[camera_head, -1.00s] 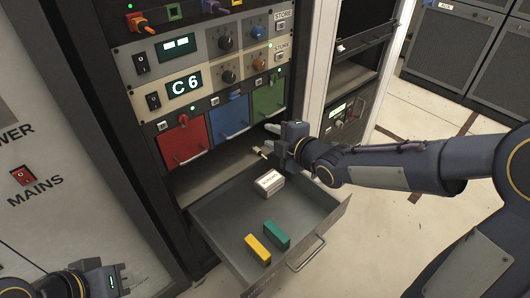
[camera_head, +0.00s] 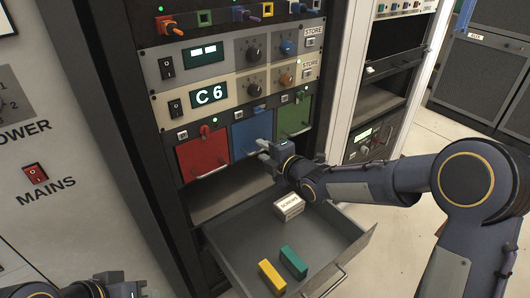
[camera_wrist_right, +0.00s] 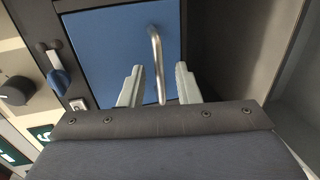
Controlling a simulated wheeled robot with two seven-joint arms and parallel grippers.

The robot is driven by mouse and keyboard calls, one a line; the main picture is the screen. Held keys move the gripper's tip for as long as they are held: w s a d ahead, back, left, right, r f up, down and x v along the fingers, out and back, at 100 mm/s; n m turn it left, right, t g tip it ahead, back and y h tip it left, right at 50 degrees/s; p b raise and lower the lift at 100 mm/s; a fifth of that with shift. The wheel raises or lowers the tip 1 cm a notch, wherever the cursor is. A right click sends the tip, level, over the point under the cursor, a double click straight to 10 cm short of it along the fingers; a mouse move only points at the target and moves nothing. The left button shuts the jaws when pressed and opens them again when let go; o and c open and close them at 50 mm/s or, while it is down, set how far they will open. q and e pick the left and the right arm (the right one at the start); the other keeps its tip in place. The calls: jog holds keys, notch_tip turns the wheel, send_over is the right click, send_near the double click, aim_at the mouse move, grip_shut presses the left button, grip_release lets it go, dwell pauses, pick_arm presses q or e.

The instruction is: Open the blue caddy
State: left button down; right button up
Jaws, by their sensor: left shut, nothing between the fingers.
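The blue caddy (camera_head: 248,132) sits closed in the rack between the red caddy (camera_head: 203,152) and the green caddy (camera_head: 294,117). My right gripper (camera_head: 264,151) is in front of its lower right part and hides some of it. In the right wrist view, the blue caddy's front (camera_wrist_right: 105,45) carries a metal bar handle (camera_wrist_right: 156,62). The open fingers of my right gripper (camera_wrist_right: 160,85) stand on either side of the handle's near end, with gaps on both sides. My left gripper (camera_head: 122,284) is shut and empty at the bottom left.
An open grey drawer (camera_head: 236,246) juts out below the caddies. It holds a white box (camera_head: 289,206), a yellow block (camera_head: 272,277) and a green block (camera_head: 293,262). A blue latch knob (camera_wrist_right: 59,80) is beside the blue caddy. Open floor lies right of the rack.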

jog(key=shift+c, duration=0.3)
grip_shut()
